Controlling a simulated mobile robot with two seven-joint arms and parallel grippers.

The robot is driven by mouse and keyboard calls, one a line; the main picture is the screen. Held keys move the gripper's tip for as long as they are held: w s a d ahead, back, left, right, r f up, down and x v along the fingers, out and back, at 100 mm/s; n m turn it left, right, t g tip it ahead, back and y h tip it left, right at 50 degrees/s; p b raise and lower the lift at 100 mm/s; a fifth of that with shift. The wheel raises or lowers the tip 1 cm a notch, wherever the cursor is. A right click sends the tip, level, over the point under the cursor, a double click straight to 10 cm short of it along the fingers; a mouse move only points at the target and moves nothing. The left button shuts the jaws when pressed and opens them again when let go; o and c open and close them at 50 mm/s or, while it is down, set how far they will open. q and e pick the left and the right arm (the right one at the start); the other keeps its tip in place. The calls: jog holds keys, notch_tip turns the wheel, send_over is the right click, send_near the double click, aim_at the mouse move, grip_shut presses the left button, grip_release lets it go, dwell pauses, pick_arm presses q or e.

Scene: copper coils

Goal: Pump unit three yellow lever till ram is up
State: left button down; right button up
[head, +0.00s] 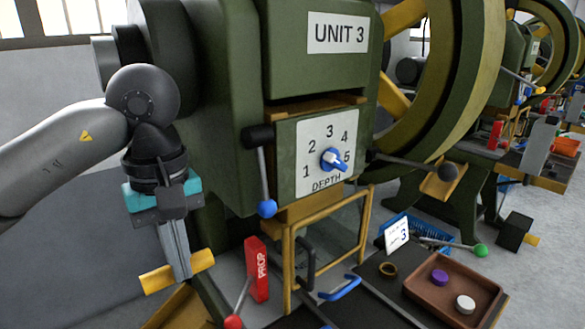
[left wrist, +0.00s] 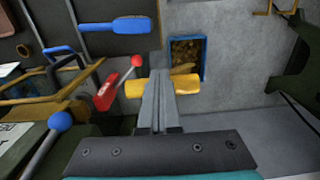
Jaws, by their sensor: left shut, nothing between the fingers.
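The green press marked UNIT 3 (head: 337,34) fills the middle of the head view. The yellow lever's grip (head: 204,261) is a short yellow bar low at the left of the press; it also shows in the left wrist view (left wrist: 186,87). My left gripper (head: 179,276) points down, its fingers shut together and overlapping the middle of the yellow bar, with yellow showing on both sides. The fingers hold nothing, and I cannot tell whether they touch the bar. I cannot make out the ram. My right gripper is not in view.
A red PROP block (head: 257,270) and a red-knobbed lever (head: 233,321) are right of the yellow bar. A blue-knobbed lever (head: 267,208) hangs above. The depth dial (head: 331,159) and yellow-framed guard (head: 288,270) are on the press. A brown tray (head: 425,299) holds pucks.

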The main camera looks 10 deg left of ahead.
pick_arm(q)
jog(key=s+d+r+p, duration=0.3)
jog(key=r+p, duration=0.8)
jog(key=r, duration=0.1)
jog(key=shift+d, duration=0.15)
jog(key=shift+f, duration=0.15)
dwell(0.3)
